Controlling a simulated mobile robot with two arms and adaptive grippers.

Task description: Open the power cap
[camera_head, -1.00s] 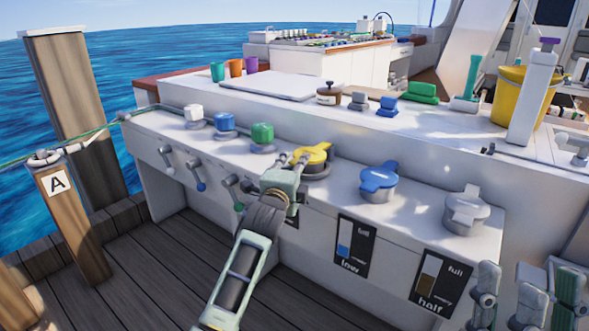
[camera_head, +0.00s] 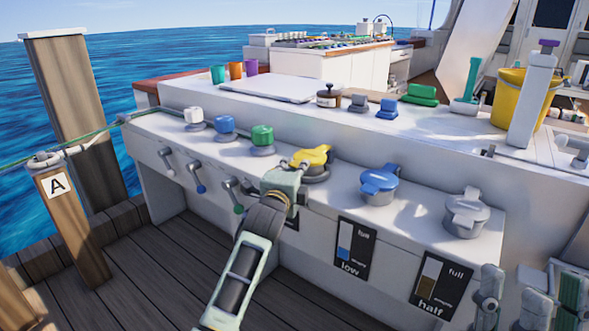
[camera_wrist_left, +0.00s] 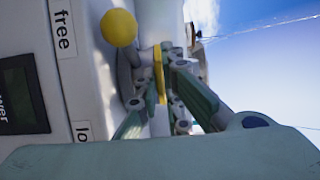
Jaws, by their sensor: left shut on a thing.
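The power cap (camera_head: 317,158) is the yellow cap with a raised handle on a grey round base, on the sloped white console. My left gripper (camera_head: 297,164) reaches it from the front. In the left wrist view the fingers (camera_wrist_left: 168,85) are shut on the thin yellow handle (camera_wrist_left: 158,72) of the cap, seen edge-on. The cap looks seated on its base; whether it has turned is hard to tell. My right gripper (camera_head: 530,295) is at the lower right edge, its fingers apart and empty, partly cut off by the frame.
A blue cap (camera_head: 379,180) and a grey cap (camera_head: 466,212) stand to the right on the console (camera_head: 420,200). White, blue and green knobs stand left. A yellow ball knob (camera_wrist_left: 118,27) and a "free" label (camera_wrist_left: 62,28) are near my left fingers.

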